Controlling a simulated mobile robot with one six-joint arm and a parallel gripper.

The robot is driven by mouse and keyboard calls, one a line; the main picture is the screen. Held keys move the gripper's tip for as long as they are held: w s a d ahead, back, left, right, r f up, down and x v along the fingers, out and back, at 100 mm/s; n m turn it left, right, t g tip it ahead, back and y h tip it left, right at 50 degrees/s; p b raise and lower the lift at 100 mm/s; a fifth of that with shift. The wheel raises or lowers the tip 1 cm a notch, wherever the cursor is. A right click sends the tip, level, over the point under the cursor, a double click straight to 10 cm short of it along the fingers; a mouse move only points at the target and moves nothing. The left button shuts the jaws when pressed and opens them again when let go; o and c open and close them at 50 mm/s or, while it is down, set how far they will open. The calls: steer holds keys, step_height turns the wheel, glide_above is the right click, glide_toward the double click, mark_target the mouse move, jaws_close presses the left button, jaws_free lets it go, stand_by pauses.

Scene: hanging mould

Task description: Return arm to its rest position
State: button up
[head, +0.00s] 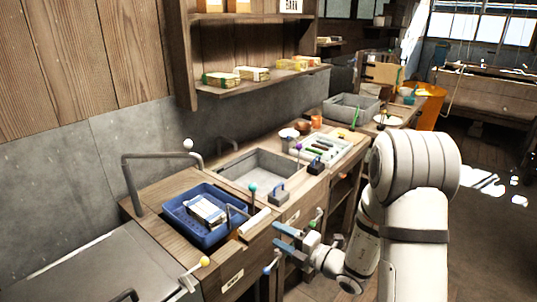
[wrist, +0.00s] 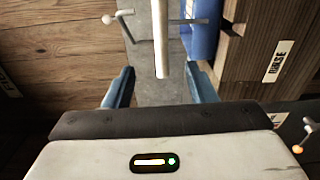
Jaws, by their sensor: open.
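My gripper (head: 287,243) is open, with blue fingers, in the lower middle of the head view, in front of the wooden counter's front face. My white arm comes in from the right. In the wrist view my gripper (wrist: 162,88) has its two blue fingers spread apart. A pale bar (wrist: 162,40) runs down between them in that picture; I cannot tell its distance or whether it touches anything. No object is visibly held.
A blue tray (head: 178,212) with a pale packet stands on the wooden counter beside a grey sink (head: 262,168). Ball-tipped levers stick out near the counter, one with a yellow ball (head: 204,261). A wall shelf (head: 262,83) hangs above. The floor at right is open.

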steer(key=s+a+r+n+g+h, duration=0.1)
steer(key=s+r+n+g+h, duration=0.15)
steer(key=s+n+g, duration=0.6)
steer(key=s+a+r+n+g+h, duration=0.1)
steer(key=s+a+r+n+g, duration=0.15)
steer(key=s+n, duration=0.95)
steer(key=s+d+r+n+t+h, duration=0.1)
steer(key=d+n+h, duration=0.4)
steer(key=d+n, duration=0.3)
steer(key=s+d+r+n+t+h, duration=0.2)
steer(key=d+n+h, duration=0.4)
steer(key=n, duration=0.8)
steer(key=shift+d+r, duration=0.25)
steer(key=shift+d, duration=1)
